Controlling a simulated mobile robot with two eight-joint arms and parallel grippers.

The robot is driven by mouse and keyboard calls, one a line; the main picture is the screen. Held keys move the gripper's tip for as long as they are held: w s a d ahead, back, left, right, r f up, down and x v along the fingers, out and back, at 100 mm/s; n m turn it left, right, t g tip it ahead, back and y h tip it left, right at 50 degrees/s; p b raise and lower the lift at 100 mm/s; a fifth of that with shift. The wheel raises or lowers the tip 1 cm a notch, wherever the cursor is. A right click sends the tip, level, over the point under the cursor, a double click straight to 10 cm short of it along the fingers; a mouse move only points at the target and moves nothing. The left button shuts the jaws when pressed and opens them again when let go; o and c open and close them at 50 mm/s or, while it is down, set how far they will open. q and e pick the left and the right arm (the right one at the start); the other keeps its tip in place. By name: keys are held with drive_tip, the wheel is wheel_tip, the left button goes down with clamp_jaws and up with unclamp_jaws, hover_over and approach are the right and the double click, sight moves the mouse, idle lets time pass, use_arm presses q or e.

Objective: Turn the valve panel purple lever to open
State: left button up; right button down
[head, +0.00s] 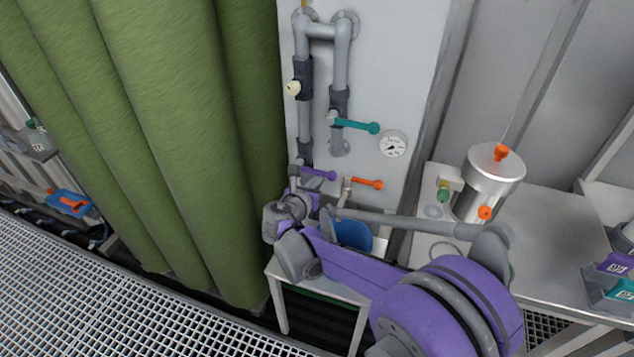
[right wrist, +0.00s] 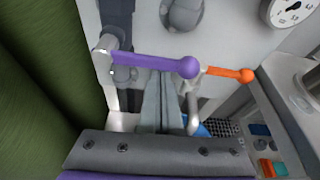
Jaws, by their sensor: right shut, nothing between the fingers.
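The purple lever (head: 318,174) is on the lower part of the white valve panel (head: 385,75) and points right from its pivot, roughly level. In the right wrist view the purple lever (right wrist: 153,63) crosses the upper middle, with its round knob at the right end. My right gripper (right wrist: 165,88) is shut and empty. Its fingertips are right by the lever's shaft, partly behind or below it in the picture; I cannot tell if they touch. In the head view my right gripper (head: 299,197) is just below the lever, largely hidden by its own wrist. My left gripper is not in view.
An orange lever (head: 367,182) is close to the right of the purple one. A teal lever (head: 355,126) and a gauge (head: 393,144) are above. A metal canister (head: 495,178) stands on a bench at right.

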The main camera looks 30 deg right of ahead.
drive_tip(key=shift+r, duration=0.2)
drive_tip(key=r+n+g+h, duration=0.1)
drive_tip(key=n, duration=0.1)
drive_tip(key=shift+w+r+n, duration=0.1)
drive_tip(key=shift+r+n, duration=0.2)
drive_tip(key=shift+r, duration=0.1)
drive_tip(key=w+a+r+n+g+h, duration=0.1)
drive_tip(key=w+a+r+n+h, duration=0.1)
drive_tip(key=w+a+r+n, duration=0.1)
drive_tip(key=shift+w+a+r+n, duration=0.25)
drive_tip(key=shift+w+r+n, duration=0.2)
drive_tip(key=shift+r+n, duration=0.55)
drive_tip(key=shift+w+r, duration=0.1)
drive_tip(key=shift+r, duration=0.15)
idle(0.4)
